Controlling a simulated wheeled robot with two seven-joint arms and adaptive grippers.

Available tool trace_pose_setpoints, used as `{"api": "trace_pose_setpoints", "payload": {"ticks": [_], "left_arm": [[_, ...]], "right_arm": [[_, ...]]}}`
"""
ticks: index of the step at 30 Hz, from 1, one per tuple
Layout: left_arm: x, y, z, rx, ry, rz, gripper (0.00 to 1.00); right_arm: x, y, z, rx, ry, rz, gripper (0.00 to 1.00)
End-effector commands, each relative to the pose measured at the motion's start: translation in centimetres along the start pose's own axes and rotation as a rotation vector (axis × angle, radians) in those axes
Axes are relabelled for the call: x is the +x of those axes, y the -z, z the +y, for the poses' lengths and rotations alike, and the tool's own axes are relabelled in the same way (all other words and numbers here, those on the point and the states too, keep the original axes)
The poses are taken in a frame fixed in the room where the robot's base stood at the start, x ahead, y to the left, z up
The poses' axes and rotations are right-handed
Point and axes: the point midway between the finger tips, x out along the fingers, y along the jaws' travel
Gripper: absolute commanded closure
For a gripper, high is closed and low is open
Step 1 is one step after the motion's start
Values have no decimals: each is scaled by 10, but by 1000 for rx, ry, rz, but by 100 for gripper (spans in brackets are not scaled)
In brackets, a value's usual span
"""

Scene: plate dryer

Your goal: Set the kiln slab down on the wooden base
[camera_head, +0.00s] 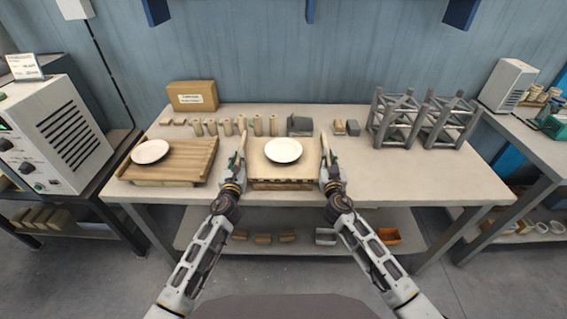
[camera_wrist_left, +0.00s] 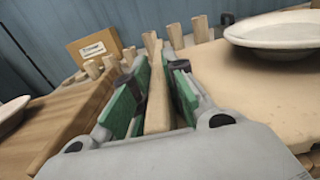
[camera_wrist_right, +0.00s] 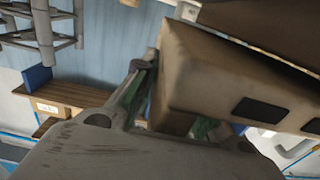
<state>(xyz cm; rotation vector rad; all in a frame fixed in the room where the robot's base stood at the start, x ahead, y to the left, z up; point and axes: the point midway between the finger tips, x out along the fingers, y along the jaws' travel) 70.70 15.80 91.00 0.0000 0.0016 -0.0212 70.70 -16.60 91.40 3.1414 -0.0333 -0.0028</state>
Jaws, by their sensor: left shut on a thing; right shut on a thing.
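The pale kiln slab (camera_head: 262,172) is at the middle front of the table with a white plate (camera_head: 284,150) on it. Wooden strips run along its left and right sides. My left gripper (camera_head: 237,165) is shut on the left strip (camera_wrist_left: 156,95), its green pads on either side. My right gripper (camera_head: 328,171) is shut at the right side, on a brown wooden part (camera_wrist_right: 178,95). A slatted wooden base (camera_head: 283,185) shows below the slab's front edge. I cannot tell whether slab and base touch.
A slatted wooden board (camera_head: 195,165) with another white plate (camera_head: 150,151) lies to the left. Several wooden posts (camera_head: 242,124) stand behind. A cardboard box (camera_head: 192,96) is at the back, grey metal frames (camera_head: 398,118) at the right. The table's right front (camera_head: 420,180) is clear.

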Motion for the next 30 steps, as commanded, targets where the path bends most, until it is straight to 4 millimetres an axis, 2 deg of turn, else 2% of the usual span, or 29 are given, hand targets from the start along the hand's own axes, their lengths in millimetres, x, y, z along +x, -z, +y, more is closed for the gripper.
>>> {"api": "trace_pose_setpoints", "payload": {"ticks": [12, 13, 18, 30], "left_arm": [[1, 5, 2, 1, -3, -5, 100], [0, 7, 2, 1, -3, 0, 85], [0, 6, 1, 1, -2, 0, 64], [-1, 7, 0, 0, -1, 0, 64]], "right_arm": [[1, -5, 2, -1, -3, 4, 100], [0, -7, 2, -1, -3, 0, 85], [0, -7, 1, -1, -2, 0, 65], [0, -7, 0, 0, 0, 0, 65]]}}
